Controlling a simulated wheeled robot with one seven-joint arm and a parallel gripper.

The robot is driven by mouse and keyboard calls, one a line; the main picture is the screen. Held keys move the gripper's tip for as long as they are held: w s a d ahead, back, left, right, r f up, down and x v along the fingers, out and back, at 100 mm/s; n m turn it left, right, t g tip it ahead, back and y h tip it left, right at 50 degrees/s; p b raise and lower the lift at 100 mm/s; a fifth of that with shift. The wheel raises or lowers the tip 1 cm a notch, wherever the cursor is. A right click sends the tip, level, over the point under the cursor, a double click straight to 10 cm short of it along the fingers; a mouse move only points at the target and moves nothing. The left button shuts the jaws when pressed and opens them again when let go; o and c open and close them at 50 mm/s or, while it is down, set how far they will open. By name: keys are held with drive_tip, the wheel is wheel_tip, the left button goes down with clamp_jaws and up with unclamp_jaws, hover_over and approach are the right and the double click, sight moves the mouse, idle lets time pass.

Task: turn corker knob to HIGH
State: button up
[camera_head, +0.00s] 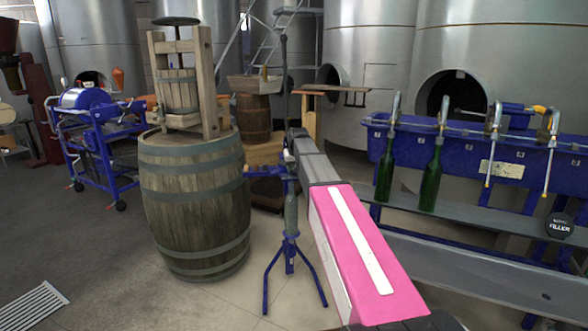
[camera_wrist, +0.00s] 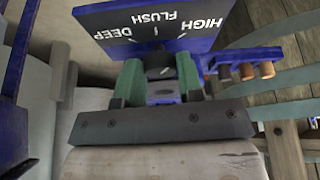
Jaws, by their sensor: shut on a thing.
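The corker (camera_head: 290,245) is a blue stand on splayed legs, left of my arm in the head view. Its dark blue dial plate (camera_wrist: 100,22) fills the top of the wrist view. White lettering appears upside down: DEEP at left, FLUSH in the middle, HIGH at right. The dark round knob (camera_wrist: 157,62) sits below the marks. My gripper (camera_wrist: 155,78) has its green fingers on either side of the knob, shut on it. The knob's pointer is not clear, so its setting cannot be told. My arm hides the knob and fingertips in the head view.
A blue holder with brown corks (camera_wrist: 246,71) juts out right of the dial. A large barrel (camera_head: 195,205) stands close left of the corker. The blue bottle filler (camera_head: 440,150) with green bottles (camera_head: 431,180) is at right. Open floor lies at lower left.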

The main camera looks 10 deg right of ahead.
drive_tip(key=shift+a+m+h, duration=0.1)
drive_tip(key=shift+m+h, duration=0.6)
drive_tip(key=shift+m, duration=0.9)
drive_tip(key=o, duration=0.9)
drive_tip(key=v, duration=1)
drive_tip(key=shift+s+r, duration=0.2)
drive_tip(key=shift+r, duration=0.2)
drive_tip(key=shift+f, duration=0.1)
